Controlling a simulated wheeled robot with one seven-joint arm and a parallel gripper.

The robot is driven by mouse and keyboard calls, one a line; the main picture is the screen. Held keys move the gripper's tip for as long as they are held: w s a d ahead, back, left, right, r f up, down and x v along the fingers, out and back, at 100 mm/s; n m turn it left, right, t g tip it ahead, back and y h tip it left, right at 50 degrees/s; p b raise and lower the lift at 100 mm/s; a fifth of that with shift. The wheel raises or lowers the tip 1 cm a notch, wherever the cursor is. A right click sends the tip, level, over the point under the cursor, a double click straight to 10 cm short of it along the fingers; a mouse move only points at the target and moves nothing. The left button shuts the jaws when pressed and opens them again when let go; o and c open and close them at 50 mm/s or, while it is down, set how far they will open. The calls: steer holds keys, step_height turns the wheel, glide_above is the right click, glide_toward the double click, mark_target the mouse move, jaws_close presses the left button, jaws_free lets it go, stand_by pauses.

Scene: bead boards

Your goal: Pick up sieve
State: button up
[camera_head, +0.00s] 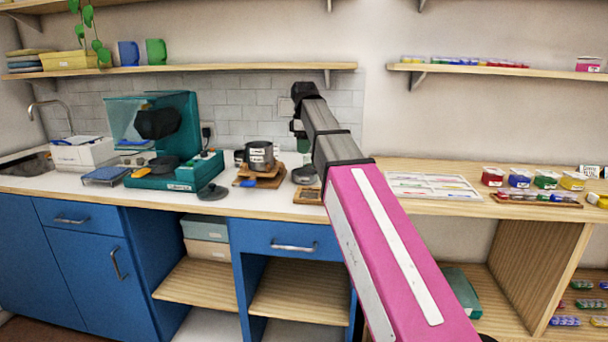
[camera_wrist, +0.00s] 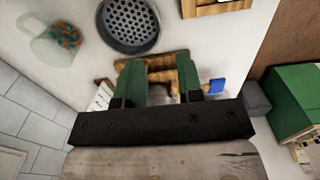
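The sieve (camera_wrist: 130,22) is a dark round pan with a perforated floor. It lies on the white counter at the top of the wrist view, beyond my fingertips and apart from them. In the head view it appears to be the dark grey round thing (camera_head: 305,175) under my arm, partly covered by it. My gripper (camera_wrist: 158,76) shows two green fingers spread apart with nothing held between them. In the head view my gripper (camera_head: 297,127) hangs above the counter, and its fingers are small and partly hidden.
A wooden stand (camera_wrist: 160,62) lies below the fingers, with a blue piece (camera_wrist: 216,86) beside it. A clear cup of beads (camera_wrist: 55,40) stands near the tiled wall, left of the sieve. A small wooden tray (camera_head: 307,196) lies in front. A teal machine (camera_head: 175,135) stands left.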

step_height(320, 180, down, 5)
steer(key=shift+w+f, duration=0.15)
steer(key=shift+f, duration=0.05)
steer(key=shift+a+f, duration=0.15)
steer(key=shift+f, duration=1.25)
steer(key=shift+a+f, duration=0.1)
steer(key=shift+f, duration=1.25)
jaws_close()
